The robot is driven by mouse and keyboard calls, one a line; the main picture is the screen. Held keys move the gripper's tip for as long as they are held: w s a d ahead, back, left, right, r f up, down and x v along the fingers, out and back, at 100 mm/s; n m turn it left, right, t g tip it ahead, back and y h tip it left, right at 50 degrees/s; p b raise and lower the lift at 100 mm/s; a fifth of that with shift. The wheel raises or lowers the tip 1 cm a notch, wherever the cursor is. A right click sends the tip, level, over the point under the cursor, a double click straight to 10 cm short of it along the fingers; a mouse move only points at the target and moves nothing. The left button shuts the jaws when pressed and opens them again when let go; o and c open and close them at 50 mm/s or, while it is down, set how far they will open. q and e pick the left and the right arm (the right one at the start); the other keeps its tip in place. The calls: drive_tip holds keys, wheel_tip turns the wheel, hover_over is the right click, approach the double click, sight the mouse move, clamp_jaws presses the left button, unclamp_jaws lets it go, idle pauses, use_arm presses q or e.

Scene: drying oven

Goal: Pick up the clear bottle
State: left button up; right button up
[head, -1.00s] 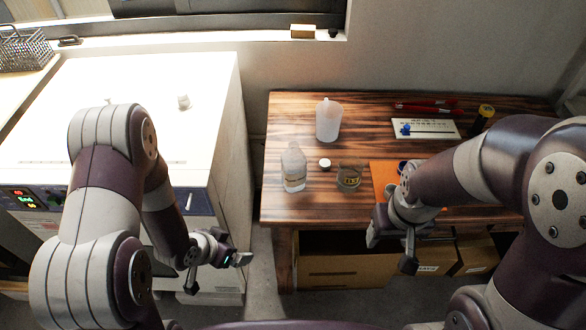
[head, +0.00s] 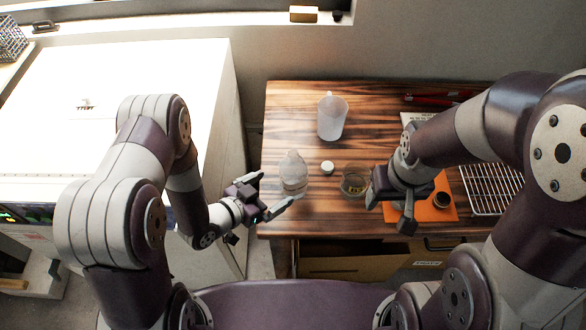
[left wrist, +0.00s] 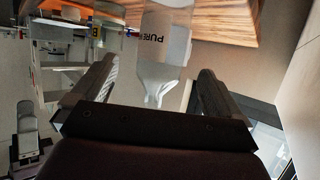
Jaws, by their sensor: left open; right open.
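The clear bottle (head: 293,176) stands upright near the left front edge of the wooden table (head: 290,105). My left gripper (head: 272,194) is open just left of the bottle and in front of it, its fingers pointing towards it. In the left wrist view the bottle (left wrist: 166,45), with part of a printed label, shows beyond and between the two open fingers (left wrist: 155,88). I see no contact with it. My right gripper (head: 390,208) is open and empty above the table's front, near the orange mat.
A small white cap (head: 327,167) and a glass beaker (head: 354,181) stand right of the bottle. A plastic jug (head: 332,118) is behind. An orange mat (head: 447,206) and a wire rack (head: 490,188) lie at right. The white oven (head: 120,120) stands at left.

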sight(293, 175)
use_arm(q)
drive_tip(key=x, duration=0.8)
drive_tip(key=shift+w+d+r+p, duration=0.1)
drive_tip(key=shift+w+d+p, duration=0.1)
drive_tip(key=shift+w+p, duration=0.2)
drive_tip(key=shift+w+d, duration=0.25)
drive_tip(key=c, duration=1)
use_arm(e)
drive_tip(key=shift+w+r, duration=0.2)
drive_tip(key=shift+r, duration=0.15)
